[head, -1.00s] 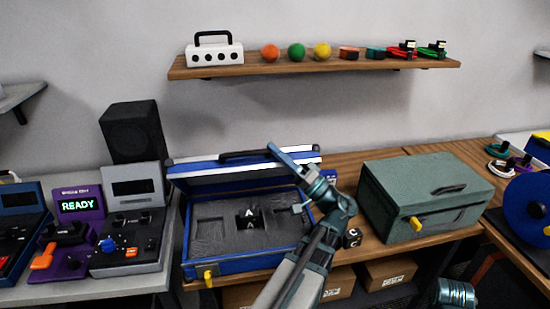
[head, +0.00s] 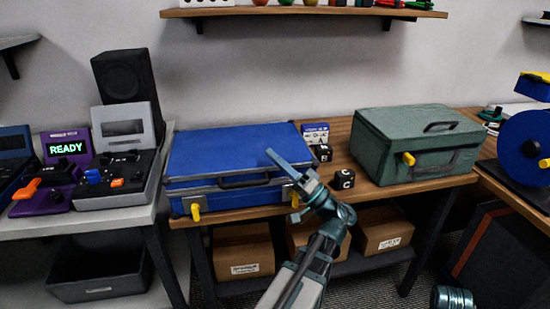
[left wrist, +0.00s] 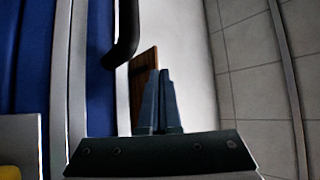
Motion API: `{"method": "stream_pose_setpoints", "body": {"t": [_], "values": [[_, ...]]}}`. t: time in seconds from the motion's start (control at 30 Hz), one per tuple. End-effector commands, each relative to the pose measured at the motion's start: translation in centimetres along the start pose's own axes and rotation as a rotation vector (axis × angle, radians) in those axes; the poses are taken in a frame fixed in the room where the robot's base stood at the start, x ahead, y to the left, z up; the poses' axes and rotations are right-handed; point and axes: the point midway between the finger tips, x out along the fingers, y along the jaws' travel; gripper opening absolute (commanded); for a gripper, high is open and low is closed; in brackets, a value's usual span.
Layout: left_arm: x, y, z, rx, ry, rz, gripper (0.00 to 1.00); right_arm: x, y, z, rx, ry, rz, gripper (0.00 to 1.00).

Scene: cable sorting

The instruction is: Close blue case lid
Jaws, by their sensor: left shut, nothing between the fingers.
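The blue case (head: 240,150) sits on the wooden table with its lid down over its base. A thin gap or seam shows along the front below the lid's grey rim. Its dark handle (head: 245,181) and yellow latches, one at the front left (head: 195,211), face me. My left gripper (head: 284,172) is shut and empty, at the case's front right corner. In the left wrist view the shut fingers (left wrist: 160,100) are beside the case's blue side (left wrist: 100,70) and dark handle (left wrist: 125,35). My right gripper is not in view.
A green case (head: 415,145) stands to the right. A grey console (head: 125,150) and a purple READY device (head: 65,150) stand left. A shelf (head: 300,12) hangs above; cardboard boxes (head: 243,250) sit below.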

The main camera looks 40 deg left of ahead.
Motion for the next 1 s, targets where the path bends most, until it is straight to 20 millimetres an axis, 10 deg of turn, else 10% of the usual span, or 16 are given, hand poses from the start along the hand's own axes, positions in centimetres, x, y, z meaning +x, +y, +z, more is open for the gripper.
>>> {"method": "stream_pose_setpoints", "body": {"t": [1.0], "values": [[-3.5,1.4,1.1,-0.002,0.003,0.002,0.00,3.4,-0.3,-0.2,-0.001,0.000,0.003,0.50]]}}
